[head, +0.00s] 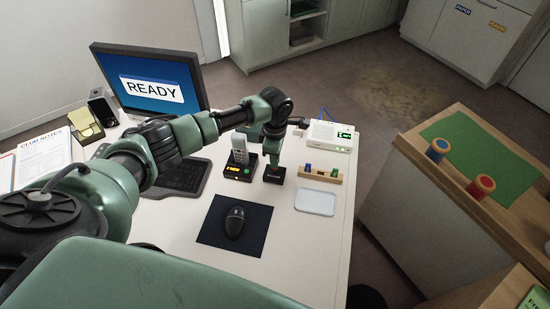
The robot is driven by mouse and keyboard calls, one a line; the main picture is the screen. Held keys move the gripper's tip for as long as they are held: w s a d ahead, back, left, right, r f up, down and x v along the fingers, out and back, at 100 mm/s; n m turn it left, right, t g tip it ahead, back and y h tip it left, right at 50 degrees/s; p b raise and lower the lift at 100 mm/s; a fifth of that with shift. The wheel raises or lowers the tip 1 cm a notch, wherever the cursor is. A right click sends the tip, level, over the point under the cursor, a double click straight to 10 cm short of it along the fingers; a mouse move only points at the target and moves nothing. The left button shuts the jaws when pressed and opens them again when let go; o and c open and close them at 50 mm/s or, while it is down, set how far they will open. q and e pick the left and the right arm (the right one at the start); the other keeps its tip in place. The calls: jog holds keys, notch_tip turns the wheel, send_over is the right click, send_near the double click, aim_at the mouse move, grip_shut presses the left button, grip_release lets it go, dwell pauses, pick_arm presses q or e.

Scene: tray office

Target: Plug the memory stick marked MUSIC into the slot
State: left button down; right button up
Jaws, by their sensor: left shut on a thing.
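My left gripper (274,179) is over the white desk, pointing down, just left of a wooden stand (318,176). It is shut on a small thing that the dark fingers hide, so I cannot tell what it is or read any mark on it. The stand holds small upright pieces that look like memory sticks: a blue one (308,168) at the left and a dark, greenish one (334,172) at the right. Their labels are too small to read. A white box (325,131) with a green display stands behind the stand; I cannot make out a slot on it. My right gripper is out of view.
A mouse (234,222) lies on a dark mat, beside a pale tray (315,202). A monitor (152,82) reads READY. A side counter at the right bears a green mat (478,150).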

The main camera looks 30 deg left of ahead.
pick_arm(q)
jog(key=shift+f+p, duration=0.3)
jog(key=shift+p, duration=0.05)
dwell(0.8)
jog(key=shift+p, duration=0.45)
jog(key=shift+f+p, duration=0.2)
jog(key=shift+p, duration=0.15)
dwell(1.1)
jog(key=shift+p, duration=0.45)
dwell(0.3)
jog(key=shift+f, duration=0.4)
dwell(0.5)
dwell(2.0)
jog(key=c, duration=1.5)
grip_release()
